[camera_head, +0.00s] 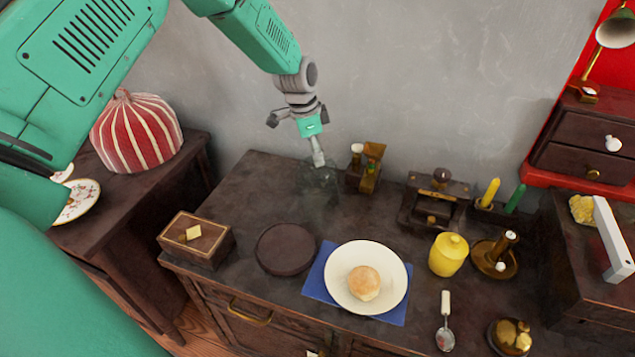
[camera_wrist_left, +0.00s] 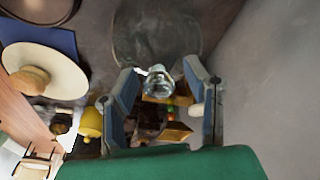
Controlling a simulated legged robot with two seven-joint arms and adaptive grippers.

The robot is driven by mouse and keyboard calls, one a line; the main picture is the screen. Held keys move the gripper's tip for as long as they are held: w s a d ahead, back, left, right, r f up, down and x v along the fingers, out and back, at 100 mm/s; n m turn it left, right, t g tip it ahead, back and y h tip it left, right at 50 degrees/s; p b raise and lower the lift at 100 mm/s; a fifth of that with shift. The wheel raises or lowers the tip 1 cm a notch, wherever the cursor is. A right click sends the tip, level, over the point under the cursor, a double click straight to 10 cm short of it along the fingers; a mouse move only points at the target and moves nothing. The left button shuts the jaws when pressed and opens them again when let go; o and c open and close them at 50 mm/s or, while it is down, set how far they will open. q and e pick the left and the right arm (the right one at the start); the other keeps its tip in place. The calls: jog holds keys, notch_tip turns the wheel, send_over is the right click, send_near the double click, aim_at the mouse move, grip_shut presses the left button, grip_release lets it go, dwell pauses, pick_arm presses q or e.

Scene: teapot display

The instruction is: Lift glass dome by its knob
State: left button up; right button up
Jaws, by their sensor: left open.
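The glass dome (camera_head: 319,187) is clear and faint, standing on the dark cabinet top near the wall, behind the round dark board. Its outline also shows in the left wrist view (camera_wrist_left: 150,30), with the glass knob (camera_wrist_left: 165,84) nearer the camera. My left gripper (camera_head: 318,159) points down over the dome from above. In the left wrist view its two fingers (camera_wrist_left: 163,72) are apart, with the knob in the gap between them. The knob looks free of both fingers, but contact is hard to judge. My right gripper is not in view.
A round dark board (camera_head: 285,249), a wooden box (camera_head: 196,238) and a plate with a bun (camera_head: 364,283) stand in front of the dome. A small wood-and-brass object (camera_head: 367,174) is close to its right. The grey wall (camera_head: 400,80) is close behind.

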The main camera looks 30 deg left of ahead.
pick_arm(q)
grip_shut()
jog(key=shift+r, duration=0.15)
jog(key=shift+r+p, duration=3.75)
jog(key=shift+r, duration=0.7)
